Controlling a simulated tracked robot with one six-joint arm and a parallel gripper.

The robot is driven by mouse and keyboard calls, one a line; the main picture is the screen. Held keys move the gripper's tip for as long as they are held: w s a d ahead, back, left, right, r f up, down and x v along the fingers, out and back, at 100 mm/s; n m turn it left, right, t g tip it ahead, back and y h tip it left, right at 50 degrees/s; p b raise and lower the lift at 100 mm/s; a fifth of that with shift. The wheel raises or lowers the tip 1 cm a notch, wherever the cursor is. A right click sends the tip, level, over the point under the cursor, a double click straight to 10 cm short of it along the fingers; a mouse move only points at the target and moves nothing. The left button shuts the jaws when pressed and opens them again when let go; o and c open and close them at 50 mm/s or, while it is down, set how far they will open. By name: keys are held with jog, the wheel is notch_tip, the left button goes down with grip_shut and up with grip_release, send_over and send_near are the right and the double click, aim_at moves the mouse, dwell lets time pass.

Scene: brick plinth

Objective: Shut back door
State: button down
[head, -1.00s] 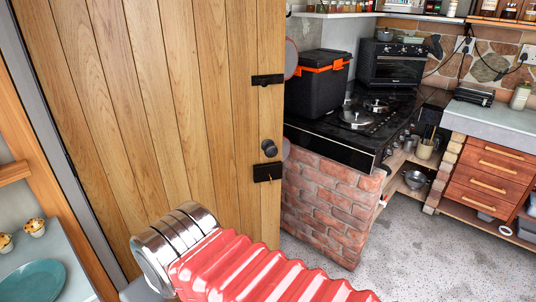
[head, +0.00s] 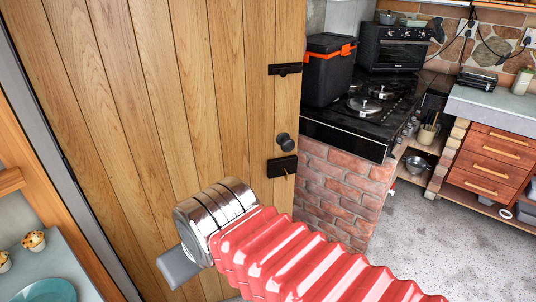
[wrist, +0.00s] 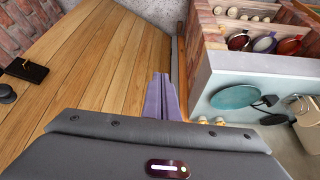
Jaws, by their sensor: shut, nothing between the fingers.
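The back door (head: 180,120) is a tall wooden plank door on the left of the head view. Its free edge is beside the brick plinth. It has a dark round knob (head: 285,142), a black lock plate with a key (head: 282,167) and a black bolt (head: 285,69). In the wrist view the door (wrist: 110,60) fills the left and middle, with the knob (wrist: 7,93) at the far left. My gripper (wrist: 163,80) is shut and empty, its purple fingers close in front of the planks; contact cannot be told.
The brick plinth (head: 335,200) carries a black hob (head: 365,115) and a black cool box (head: 328,70), right of the door. A counter with a teal plate (head: 48,291) is at the lower left. The speckled floor (head: 440,250) is clear at the lower right.

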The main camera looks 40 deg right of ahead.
jog(key=shift+w, duration=0.1)
jog(key=w+d+f+m+t+h, duration=0.1)
jog(key=w+d+f+t+h, duration=0.1)
jog(key=w+d, duration=0.8)
jog(key=w+d+f+m+t+h, duration=0.25)
jog(key=w+d, duration=0.45)
jog(key=d, duration=0.5)
jog(key=s+d+f+m+t+h, duration=0.1)
jog(key=d+f+t, duration=0.1)
jog(key=d, duration=0.6)
jog(key=s+d+f+t+h, duration=0.2)
jog(key=d+t, duration=0.2)
jog(key=d, duration=0.4)
jog(key=shift+s+d+f+m, duration=0.15)
jog(key=shift+d+f+m, duration=0.1)
jog(key=shift+f+m, duration=0.1)
